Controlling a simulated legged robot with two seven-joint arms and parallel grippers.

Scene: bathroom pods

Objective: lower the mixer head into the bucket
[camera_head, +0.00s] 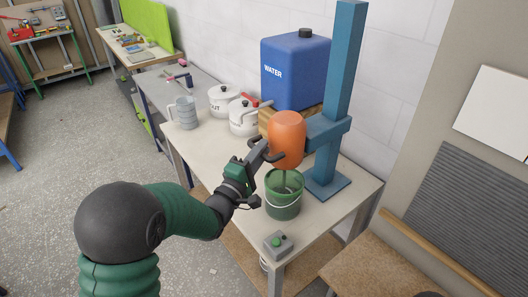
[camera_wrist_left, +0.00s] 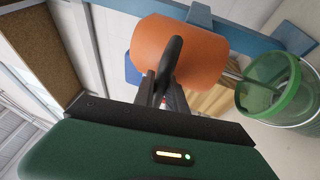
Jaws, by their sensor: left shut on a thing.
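The orange mixer head (camera_head: 287,140) hangs from the blue stand (camera_head: 340,100). Its shaft reaches down to the green bucket (camera_head: 283,201); how deep the tip sits is hidden by the bucket wall. My left gripper (camera_head: 262,156) is shut on the dark handle on the left side of the mixer head. In the left wrist view the dark handle (camera_wrist_left: 173,62) stands between my fingers in front of the orange mixer head (camera_wrist_left: 185,50). The green bucket (camera_wrist_left: 270,85) shows at the right there, with the shaft at its opening. My right gripper is not in view.
A control box (camera_head: 278,243) with a green button sits at the table's front corner. A blue water tank (camera_head: 294,75), white pots (camera_head: 243,117) and a grey metal jug (camera_head: 186,112) stand behind. The table (camera_head: 205,148) is bare left of the bucket.

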